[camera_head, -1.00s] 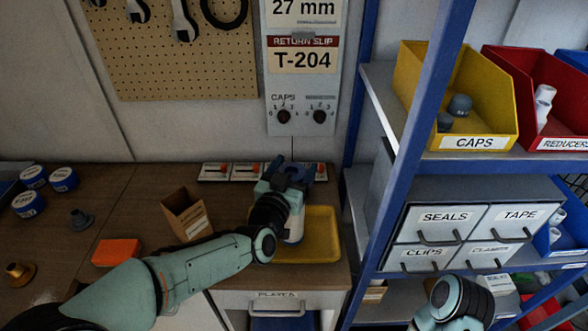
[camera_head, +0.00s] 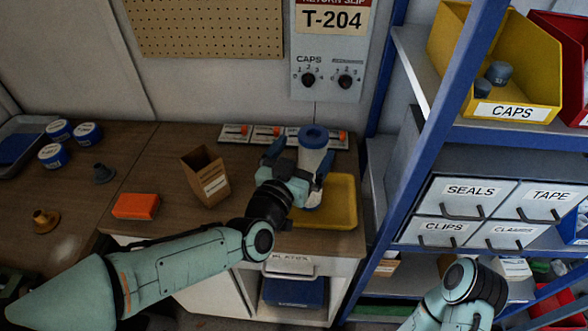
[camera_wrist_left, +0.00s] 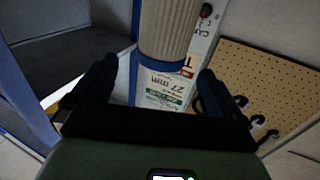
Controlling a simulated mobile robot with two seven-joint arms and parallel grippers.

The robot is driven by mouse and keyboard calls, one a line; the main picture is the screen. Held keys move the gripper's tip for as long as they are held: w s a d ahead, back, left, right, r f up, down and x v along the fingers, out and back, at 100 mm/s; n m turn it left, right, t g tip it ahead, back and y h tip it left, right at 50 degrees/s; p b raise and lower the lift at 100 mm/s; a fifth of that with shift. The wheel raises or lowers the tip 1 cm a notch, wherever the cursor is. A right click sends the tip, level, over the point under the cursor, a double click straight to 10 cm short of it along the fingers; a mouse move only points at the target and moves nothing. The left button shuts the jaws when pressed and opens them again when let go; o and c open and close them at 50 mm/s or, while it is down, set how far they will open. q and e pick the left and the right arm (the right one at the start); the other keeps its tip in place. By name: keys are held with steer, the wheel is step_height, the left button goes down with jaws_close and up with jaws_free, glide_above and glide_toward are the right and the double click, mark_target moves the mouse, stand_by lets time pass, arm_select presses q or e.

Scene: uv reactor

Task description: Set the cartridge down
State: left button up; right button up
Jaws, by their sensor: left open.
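The cartridge (camera_head: 313,160), a pale cylinder with a blue ring-shaped top, stands upright at the yellow tray (camera_head: 343,205) on the right end of the bench. Its lower end is partly hidden by my left gripper, so exact contact with the tray is hard to see. My left gripper (camera_head: 299,157) is open, with a finger to either side of the cartridge. In the left wrist view the ribbed cartridge body (camera_wrist_left: 168,30) shows between and beyond the spread fingers (camera_wrist_left: 155,82). My right gripper is out of view; only part of that arm shows at lower right.
Small white plates with red parts (camera_head: 268,134) line the back. A blue shelf post (camera_head: 437,100) and labelled drawers (camera_head: 462,195) stand close on the right.

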arm_select(q)
steer(key=shift+v, duration=2.2)
